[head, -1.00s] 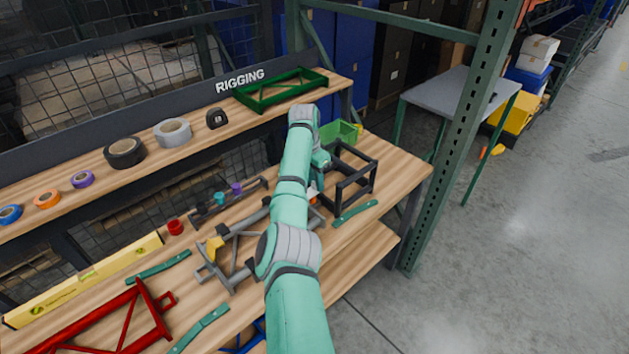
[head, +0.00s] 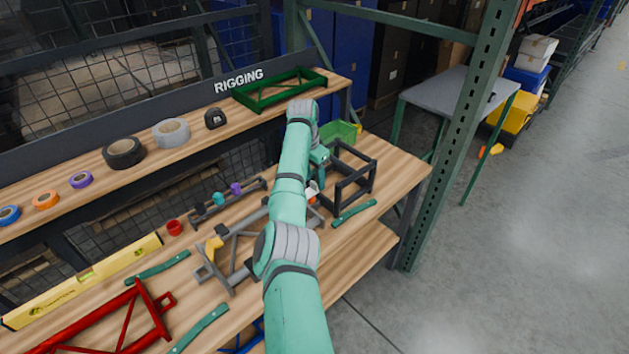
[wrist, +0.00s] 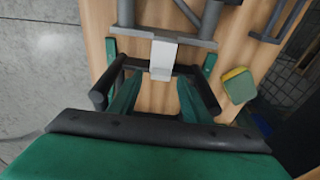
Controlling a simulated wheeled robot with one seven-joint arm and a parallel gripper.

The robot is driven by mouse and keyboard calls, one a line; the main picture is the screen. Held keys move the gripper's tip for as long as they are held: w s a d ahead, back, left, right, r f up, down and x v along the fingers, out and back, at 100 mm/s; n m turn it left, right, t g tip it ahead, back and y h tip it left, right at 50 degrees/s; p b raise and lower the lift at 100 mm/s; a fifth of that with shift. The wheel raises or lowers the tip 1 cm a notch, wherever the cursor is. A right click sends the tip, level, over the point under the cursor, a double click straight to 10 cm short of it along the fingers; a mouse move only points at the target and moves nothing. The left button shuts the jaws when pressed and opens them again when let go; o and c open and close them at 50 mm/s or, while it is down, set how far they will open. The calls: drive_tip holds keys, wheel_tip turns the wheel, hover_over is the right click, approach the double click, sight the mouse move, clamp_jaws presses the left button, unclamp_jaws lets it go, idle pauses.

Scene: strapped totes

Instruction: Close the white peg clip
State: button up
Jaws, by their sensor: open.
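The white peg clip (wrist: 163,58) shows in the wrist view at upper middle, between the grey tube frame (wrist: 178,36) and a dark crossbar. I cannot tell how far its jaw stands open. In the head view a small white part (head: 312,190), likely the same clip, shows beside my arm, mostly hidden. The grey tube frame lies on the bench there too (head: 236,262). My gripper (wrist: 158,92) is open, its two green fingers apart on either side below the clip in the wrist view. No contact with the clip is visible. My forearm hides much of this area in the head view.
A yellow clip (head: 214,246) sits on the grey frame. Green straps (head: 354,213), a red frame (head: 100,325) and a yellow level (head: 80,280) lie around. The upper shelf holds tape rolls (head: 125,152).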

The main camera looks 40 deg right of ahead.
sight(311, 191)
wheel_tip(311, 191, up, 9)
drive_tip(key=a, duration=0.1)
drive_tip(key=shift+a, duration=0.2)
idle(0.5)
